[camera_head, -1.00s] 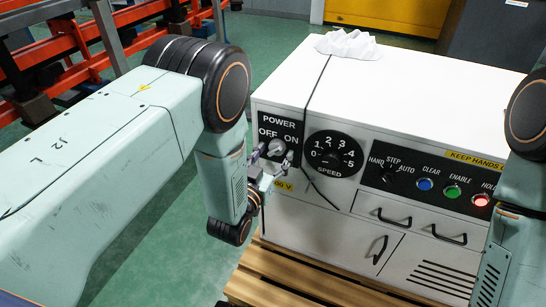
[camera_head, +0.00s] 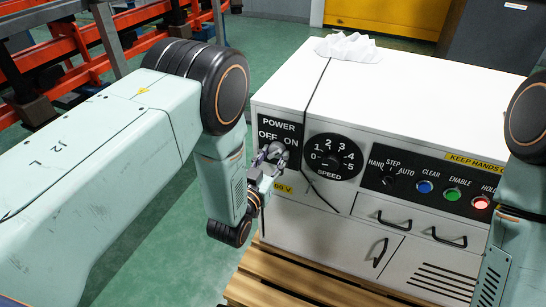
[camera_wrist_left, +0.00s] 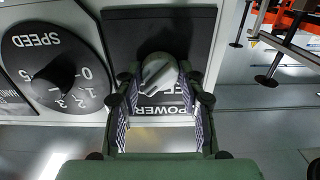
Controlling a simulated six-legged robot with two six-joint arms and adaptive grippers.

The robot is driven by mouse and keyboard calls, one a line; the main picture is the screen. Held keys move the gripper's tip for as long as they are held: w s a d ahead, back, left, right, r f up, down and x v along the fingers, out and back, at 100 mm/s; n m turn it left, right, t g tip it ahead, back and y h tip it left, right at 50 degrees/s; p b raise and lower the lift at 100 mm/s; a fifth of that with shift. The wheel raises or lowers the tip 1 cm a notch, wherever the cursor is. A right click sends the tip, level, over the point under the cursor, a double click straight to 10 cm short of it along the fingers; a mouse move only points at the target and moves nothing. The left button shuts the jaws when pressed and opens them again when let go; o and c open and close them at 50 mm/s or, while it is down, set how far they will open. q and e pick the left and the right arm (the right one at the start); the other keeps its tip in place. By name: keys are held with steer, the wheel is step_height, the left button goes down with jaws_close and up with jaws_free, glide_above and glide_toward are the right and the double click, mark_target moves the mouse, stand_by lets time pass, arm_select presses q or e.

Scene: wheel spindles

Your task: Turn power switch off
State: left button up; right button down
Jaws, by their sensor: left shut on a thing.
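The power switch is a pale grey knob (camera_wrist_left: 158,76) on a black panel (camera_head: 279,124) marked POWER, OFF and ON, at the left end of the white cabinet's front. My left gripper (camera_head: 269,156) is at this knob, below the OFF and ON words. In the left wrist view, which shows the panel upside down, the two fingers (camera_wrist_left: 160,82) stand on either side of the knob and are shut on it. In the head view the fingers cover most of the knob, so I cannot tell its setting. My right arm is at the right edge; its gripper is out of view.
The white cabinet (camera_head: 430,95) stands on a wooden pallet (camera_head: 275,285). A SPEED dial (camera_head: 332,157) is just right of the panel, with blue, green and red buttons farther right. A thin black cable hangs down the front. A crumpled white cloth (camera_head: 347,47) lies on top.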

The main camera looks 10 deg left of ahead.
arm_select(q)
steer(key=n+p, duration=0.2)
steer(key=n, duration=0.1)
steer(key=shift+r+n+p, duration=0.1)
steer(key=shift+n+p, duration=0.2)
steer(key=shift+p, duration=0.05)
steer(key=n+p, duration=0.3)
steer(key=n, duration=0.2)
steer(key=n+p, duration=0.2)
steer(key=n, duration=0.3)
steer(key=shift+d, duration=0.1)
steer(key=shift+n+p, duration=0.7)
steer(key=shift+n, duration=1.4)
steer(key=shift+s, duration=0.1)
steer(key=o, duration=1.2)
steer(key=shift+c, duration=0.2)
